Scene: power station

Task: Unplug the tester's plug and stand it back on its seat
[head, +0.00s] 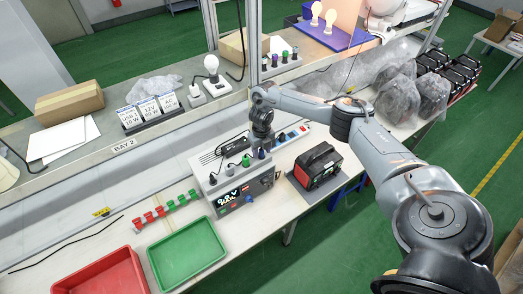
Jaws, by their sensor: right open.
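The tester (232,196), a light grey box with a lit number display and knobs on its front, stands on the bench. A green plug (246,161) stands upright on its top. A dark blue-purple plug (261,154) is just right of it, directly below my right gripper (262,147). My right gripper is open and points down over the tester's top right part. Its fingertips are small here, and I cannot tell whether they touch the dark plug. I cannot make out which plug belongs to the tester, nor its seat. My left gripper is not in view.
A red-and-black unit (318,168) sits right of the tester. A power strip (291,134) lies behind it. A green tray (188,255), a red tray (103,276) and a row of red and green pieces (165,211) lie left. A shelf (60,178) runs behind.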

